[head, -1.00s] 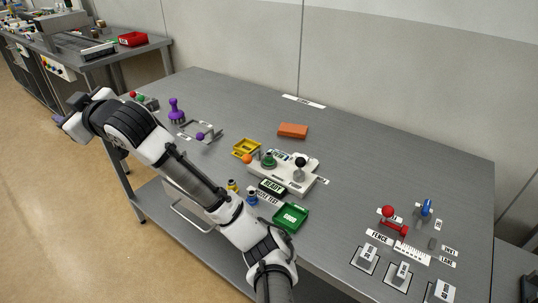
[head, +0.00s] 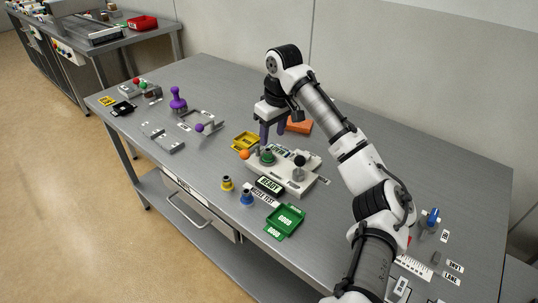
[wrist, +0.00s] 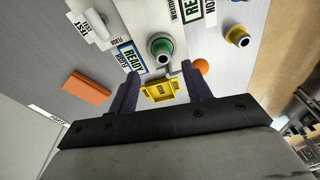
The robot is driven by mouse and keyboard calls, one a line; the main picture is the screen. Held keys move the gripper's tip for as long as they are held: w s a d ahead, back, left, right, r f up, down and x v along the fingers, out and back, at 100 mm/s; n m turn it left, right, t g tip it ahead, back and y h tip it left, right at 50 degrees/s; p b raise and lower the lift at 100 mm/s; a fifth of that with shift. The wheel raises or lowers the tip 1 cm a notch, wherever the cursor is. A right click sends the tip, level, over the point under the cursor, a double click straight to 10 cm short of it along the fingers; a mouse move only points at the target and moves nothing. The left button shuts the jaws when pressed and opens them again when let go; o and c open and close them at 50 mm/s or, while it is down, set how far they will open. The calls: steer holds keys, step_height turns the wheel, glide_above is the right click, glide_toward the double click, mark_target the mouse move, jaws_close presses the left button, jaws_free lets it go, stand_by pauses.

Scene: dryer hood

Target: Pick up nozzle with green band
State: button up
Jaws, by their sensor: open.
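The nozzle with the green band (head: 267,157) stands upright on the white fixture (head: 312,176) near its left end. In the wrist view the green-banded nozzle (wrist: 160,47) shows from above, with a dark hole in its middle. My gripper (head: 273,139) is open and empty, fingers pointing down, above and slightly behind the nozzle and apart from it. In the wrist view my gripper (wrist: 160,76) has its two dark purple fingers spread, with the nozzle beyond their tips.
A yellow-banded nozzle (head: 227,184) and a blue-banded nozzle (head: 247,199) stand on the table in front. Close by are an orange ball (head: 244,154), a yellow tray (head: 245,140), an orange block (head: 300,126), a READY sign (head: 269,186) and a green tray (head: 287,217).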

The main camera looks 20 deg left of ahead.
mark_target(268, 149)
steer(key=f, duration=0.2)
steer(key=a+f+p, duration=0.1)
steer(key=f, duration=0.2)
steer(key=f+p, duration=0.1)
steer(key=f, duration=0.1)
steer(key=shift+w+a+f, duration=0.15)
steer(key=shift+a, duration=0.1)
jaws_close()
